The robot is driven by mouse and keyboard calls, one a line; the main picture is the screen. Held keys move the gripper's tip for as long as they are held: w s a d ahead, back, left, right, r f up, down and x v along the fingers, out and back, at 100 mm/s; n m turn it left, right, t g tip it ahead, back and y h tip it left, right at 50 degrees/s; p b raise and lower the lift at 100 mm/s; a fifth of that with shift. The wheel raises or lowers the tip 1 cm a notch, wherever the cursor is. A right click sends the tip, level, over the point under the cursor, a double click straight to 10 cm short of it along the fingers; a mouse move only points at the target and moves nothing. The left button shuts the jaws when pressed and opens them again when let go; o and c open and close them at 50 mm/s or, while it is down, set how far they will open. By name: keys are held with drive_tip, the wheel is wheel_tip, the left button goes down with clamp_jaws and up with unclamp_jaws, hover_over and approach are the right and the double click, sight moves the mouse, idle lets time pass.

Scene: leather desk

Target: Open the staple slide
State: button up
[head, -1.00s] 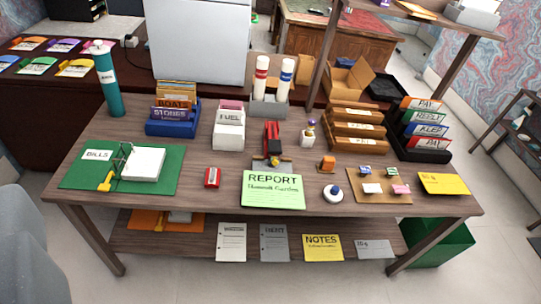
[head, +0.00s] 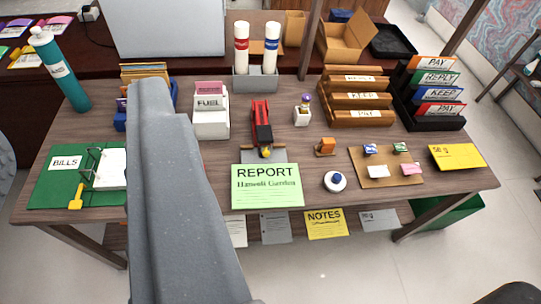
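A red and black stapler (head: 262,125) stands near the middle of the desk, its long side pointing away from me. A small yellow piece (head: 266,153) shows at its near end, above a grey base plate. I cannot tell for sure whether this is the staple slide, or how far it is out. The green REPORT sheet (head: 267,187) lies just in front of the stapler. A large grey link of my arm rises through the left middle of the view, left of the stapler and apart from it in the picture. My gripper's fingertips do not show.
A white FUEL box (head: 210,122) stands left of the stapler, and a grey holder (head: 255,80) with two white tubes stands behind. A small figure (head: 303,110), an orange block (head: 325,147) and a round white item (head: 335,181) are to the right. My arm hides the desk's left middle.

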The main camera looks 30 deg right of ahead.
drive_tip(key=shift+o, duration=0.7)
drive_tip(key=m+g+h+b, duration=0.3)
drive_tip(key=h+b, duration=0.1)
hover_over(267, 155)
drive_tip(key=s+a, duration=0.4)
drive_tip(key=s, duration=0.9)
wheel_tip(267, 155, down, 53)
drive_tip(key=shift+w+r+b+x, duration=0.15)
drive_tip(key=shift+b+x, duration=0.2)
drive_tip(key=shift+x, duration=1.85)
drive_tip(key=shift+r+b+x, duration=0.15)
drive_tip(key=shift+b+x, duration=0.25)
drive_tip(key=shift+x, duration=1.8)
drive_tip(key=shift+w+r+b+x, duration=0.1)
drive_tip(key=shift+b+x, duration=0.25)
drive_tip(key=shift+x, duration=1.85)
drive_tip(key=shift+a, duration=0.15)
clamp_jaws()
